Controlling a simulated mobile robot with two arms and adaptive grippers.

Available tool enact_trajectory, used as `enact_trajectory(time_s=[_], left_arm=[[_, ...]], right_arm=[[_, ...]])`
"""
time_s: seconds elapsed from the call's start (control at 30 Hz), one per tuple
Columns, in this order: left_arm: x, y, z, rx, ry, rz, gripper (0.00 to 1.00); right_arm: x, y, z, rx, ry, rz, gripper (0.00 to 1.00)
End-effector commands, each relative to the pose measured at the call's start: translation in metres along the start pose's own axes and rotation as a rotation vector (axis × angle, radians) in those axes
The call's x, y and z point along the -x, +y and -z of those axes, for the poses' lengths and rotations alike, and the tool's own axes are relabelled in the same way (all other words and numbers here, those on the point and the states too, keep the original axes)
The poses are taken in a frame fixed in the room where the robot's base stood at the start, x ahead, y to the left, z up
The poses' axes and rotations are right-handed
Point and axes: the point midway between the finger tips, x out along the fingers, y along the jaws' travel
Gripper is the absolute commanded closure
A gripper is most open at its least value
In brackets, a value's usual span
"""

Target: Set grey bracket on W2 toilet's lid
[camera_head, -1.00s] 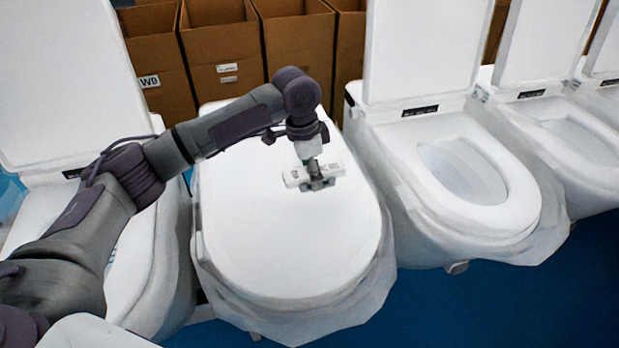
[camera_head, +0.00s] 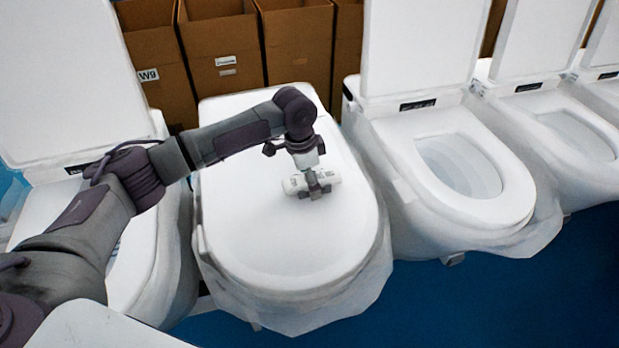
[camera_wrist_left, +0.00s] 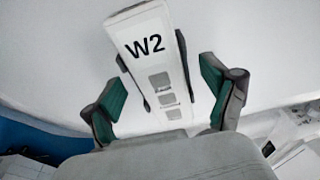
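The pale grey bracket (camera_head: 293,185) lies across the upper middle of the closed white toilet lid (camera_head: 285,240) and looks to be resting on it. In the left wrist view the bracket (camera_wrist_left: 145,42) shows a "W2" label and several small grey squares. My left gripper (camera_head: 316,186) is low over the bracket, around its middle. In the wrist view its green-padded fingers (camera_wrist_left: 163,92) stand on both sides of the bracket with gaps, so it is open. The fingers hide part of the bracket in the head view. My right gripper is not in view.
Toilets with raised lids stand left (camera_head: 70,205) and right (camera_head: 455,185) of the closed one. Open cardboard boxes (camera_head: 222,50) line the back. The floor (camera_head: 480,300) is blue. The lid's front half is clear.

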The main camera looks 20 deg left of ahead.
Motion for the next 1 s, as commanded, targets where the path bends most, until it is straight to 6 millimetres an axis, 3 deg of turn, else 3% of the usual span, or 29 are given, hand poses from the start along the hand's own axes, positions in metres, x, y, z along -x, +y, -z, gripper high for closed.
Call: enact_trajectory(time_s=[0.37,0.8,1.0], left_arm=[[0.007,-0.001,0.001,0.000,0.002,0.001,0.13],[0.093,-0.001,0.001,0.000,0.004,0.003,0.13],[0.117,-0.001,0.001,0.001,0.001,0.001,0.13]], right_arm=[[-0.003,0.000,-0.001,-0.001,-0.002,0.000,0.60],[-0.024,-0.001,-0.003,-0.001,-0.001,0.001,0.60],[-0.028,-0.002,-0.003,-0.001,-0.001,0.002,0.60]])
